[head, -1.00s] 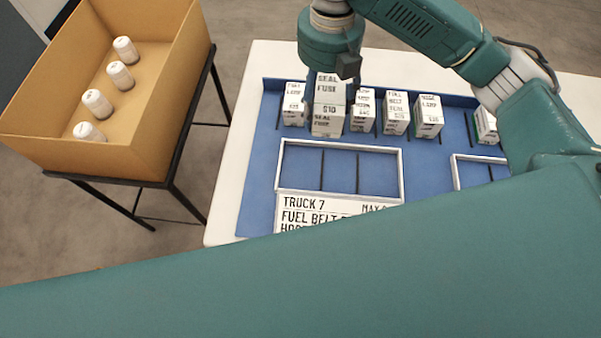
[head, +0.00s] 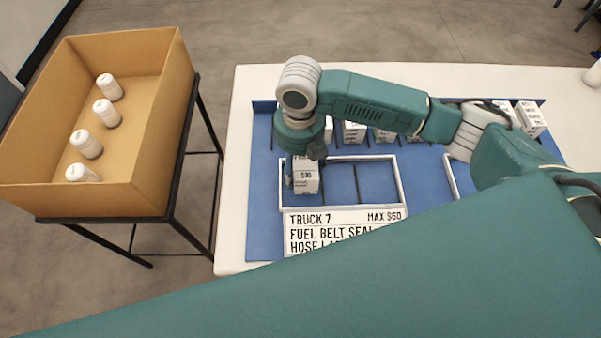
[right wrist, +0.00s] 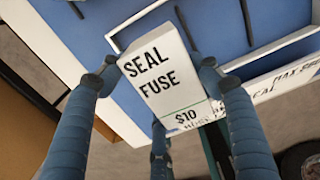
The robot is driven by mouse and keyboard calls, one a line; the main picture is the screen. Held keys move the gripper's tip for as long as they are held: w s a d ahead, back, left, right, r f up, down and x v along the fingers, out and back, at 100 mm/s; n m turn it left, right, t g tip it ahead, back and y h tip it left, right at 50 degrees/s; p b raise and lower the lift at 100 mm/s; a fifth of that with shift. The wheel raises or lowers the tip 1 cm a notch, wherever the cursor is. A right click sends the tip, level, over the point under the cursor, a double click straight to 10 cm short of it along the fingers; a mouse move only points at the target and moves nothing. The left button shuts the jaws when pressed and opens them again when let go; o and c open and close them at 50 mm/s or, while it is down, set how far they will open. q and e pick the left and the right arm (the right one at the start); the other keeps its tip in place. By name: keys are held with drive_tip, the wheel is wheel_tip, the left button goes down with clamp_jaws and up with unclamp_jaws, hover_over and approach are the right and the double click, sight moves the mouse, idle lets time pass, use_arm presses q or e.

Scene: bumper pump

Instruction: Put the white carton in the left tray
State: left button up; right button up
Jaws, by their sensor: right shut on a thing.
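The white carton (head: 306,176), marked "SEAL FUSE" and "$10" in the right wrist view (right wrist: 160,80), is held by my right gripper (head: 303,165). In the right wrist view the fingers (right wrist: 158,78) press on both sides of it. The carton is over the left compartment of the left tray (head: 403,182), a white-rimmed frame with dark dividers. I cannot tell whether it touches the tray floor. The other compartments that show are empty. A sign reading "TRUCK 7, MAX $60" lies in front of the tray. My left gripper is not in view.
Other white cartons (head: 353,132) stand in a row behind the tray, partly hidden by my right arm. A second tray (head: 450,178) is to the right, mostly covered. A cardboard bin (head: 120,190) with several white bottles stands on a black stand at left.

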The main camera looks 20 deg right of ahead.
drive_tip(key=shift+f, duration=0.5)
wheel_tip(320, 180, down, 4)
drive_tip(key=shift+r, duration=0.25)
drive_tip(key=shift+f, duration=0.2)
drive_tip(key=o, duration=1.4)
drive_tip(key=shift+f, duration=0.1)
